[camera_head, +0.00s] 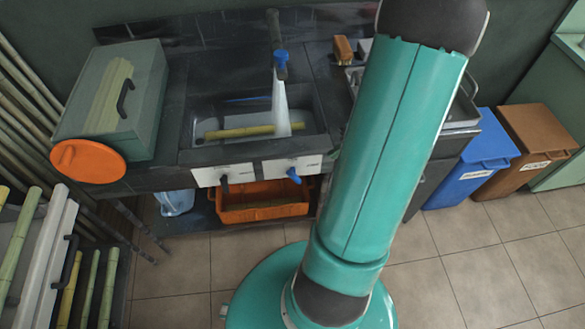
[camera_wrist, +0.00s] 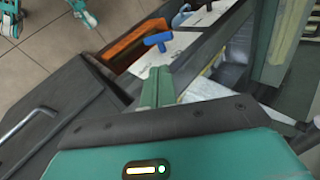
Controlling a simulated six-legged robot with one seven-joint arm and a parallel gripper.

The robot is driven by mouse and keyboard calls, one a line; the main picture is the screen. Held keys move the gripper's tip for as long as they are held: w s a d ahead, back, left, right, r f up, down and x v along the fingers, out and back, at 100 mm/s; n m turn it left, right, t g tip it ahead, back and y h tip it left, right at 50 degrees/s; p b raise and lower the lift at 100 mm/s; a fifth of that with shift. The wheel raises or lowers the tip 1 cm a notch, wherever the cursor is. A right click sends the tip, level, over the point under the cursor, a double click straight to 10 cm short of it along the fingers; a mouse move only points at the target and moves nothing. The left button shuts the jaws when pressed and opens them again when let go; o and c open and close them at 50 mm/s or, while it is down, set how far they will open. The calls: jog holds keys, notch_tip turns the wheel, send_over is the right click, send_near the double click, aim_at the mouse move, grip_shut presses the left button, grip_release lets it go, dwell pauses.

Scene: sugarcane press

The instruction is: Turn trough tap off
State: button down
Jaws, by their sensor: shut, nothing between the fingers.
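The trough (camera_head: 305,112) is a dark sink in the counter, with a sugarcane stalk (camera_head: 240,131) lying in it. A tap with a blue top (camera_head: 281,57) stands at its back, and a white stream of water (camera_head: 280,105) falls from it. On the white front panel (camera_head: 262,172) are a blue tap handle (camera_head: 294,175) and a dark handle (camera_head: 224,184). In the wrist view the blue handle (camera_wrist: 157,40) shows just beyond my gripper (camera_wrist: 157,72). My gripper is shut and empty, apparently apart from the handle. In the head view my arm hides it.
An orange crate (camera_head: 262,207) sits below the panel. A green press box with an orange disc (camera_head: 88,161) stands left. Blue (camera_head: 468,163) and brown (camera_head: 532,140) bins stand right. In the wrist view a dark cabinet (camera_wrist: 60,95) with a metal handle is close on the left.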

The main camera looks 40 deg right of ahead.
send_near(293, 173)
jog(key=x, duration=0.5)
jog(key=shift+f, duration=0.6)
jog(key=shift+w+a+f, duration=0.2)
jog(key=shift+w, duration=0.1)
jog(key=shift+r, duration=0.1)
jog(key=shift+a, duration=0.1)
